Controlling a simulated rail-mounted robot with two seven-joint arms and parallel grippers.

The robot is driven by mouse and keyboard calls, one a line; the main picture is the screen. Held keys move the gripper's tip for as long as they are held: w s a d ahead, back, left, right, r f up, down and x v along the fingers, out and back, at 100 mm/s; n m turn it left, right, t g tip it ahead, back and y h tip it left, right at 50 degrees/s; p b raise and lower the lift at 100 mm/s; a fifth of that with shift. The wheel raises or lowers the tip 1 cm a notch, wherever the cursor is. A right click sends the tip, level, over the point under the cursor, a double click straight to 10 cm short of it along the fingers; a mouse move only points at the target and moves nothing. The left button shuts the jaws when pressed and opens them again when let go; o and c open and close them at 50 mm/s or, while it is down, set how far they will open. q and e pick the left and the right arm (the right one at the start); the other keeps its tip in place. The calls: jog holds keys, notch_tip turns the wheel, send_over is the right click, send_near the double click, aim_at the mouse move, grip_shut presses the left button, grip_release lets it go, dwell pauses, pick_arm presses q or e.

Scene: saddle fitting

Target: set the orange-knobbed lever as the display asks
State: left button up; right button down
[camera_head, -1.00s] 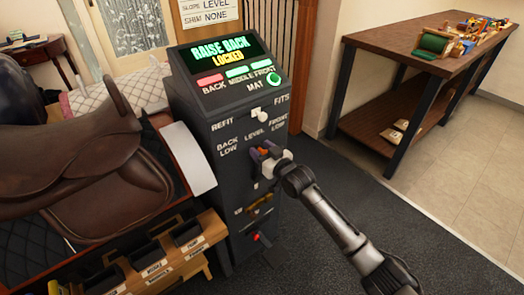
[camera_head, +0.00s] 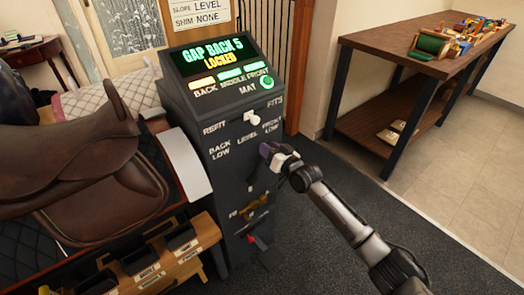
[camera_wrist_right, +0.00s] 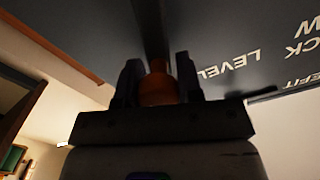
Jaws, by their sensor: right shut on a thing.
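The dark console (camera_head: 222,170) stands in the middle of the head view. Its display (camera_head: 215,53) reads "GAP BACK 5" and "LOCKED". My right gripper (camera_head: 268,150) is at the console's front, below the "FRONT LOW" label (camera_head: 271,128) and right of "LEVEL" (camera_head: 247,142). In the wrist view the orange knob (camera_wrist_right: 158,88) sits between the fingers of my right gripper (camera_wrist_right: 158,80), which are shut on it. A dark lever stem (camera_wrist_right: 150,30) runs up from the knob. In the head view the gripper hides the knob. My left gripper is out of view.
The BACK lamp (camera_head: 202,82) is amber; MIDDLE and FRONT are green. A white knob (camera_head: 251,117) sits above, between REFIT and FITS. A red-handled control (camera_head: 251,239) is lower. A brown saddle (camera_head: 85,165) stands left. Open floor lies right, before a wooden bench (camera_head: 400,45).

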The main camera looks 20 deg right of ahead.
jog(key=shift+d+f+m, duration=0.2)
jog(key=shift+f+m, duration=0.05)
jog(key=shift+m, duration=0.35)
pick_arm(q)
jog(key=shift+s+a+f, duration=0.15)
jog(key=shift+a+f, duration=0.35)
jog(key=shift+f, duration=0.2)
pick_arm(e)
jog(key=c, duration=0.8)
grip_release()
jog(key=shift+w+d+r, duration=0.1)
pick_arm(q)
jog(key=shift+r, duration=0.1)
pick_arm(e)
jog(key=shift+s+r, duration=0.1)
jog(key=shift+s, duration=0.2)
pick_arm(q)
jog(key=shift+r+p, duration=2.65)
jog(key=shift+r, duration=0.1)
pick_arm(e)
jog(key=shift+v, duration=6.65)
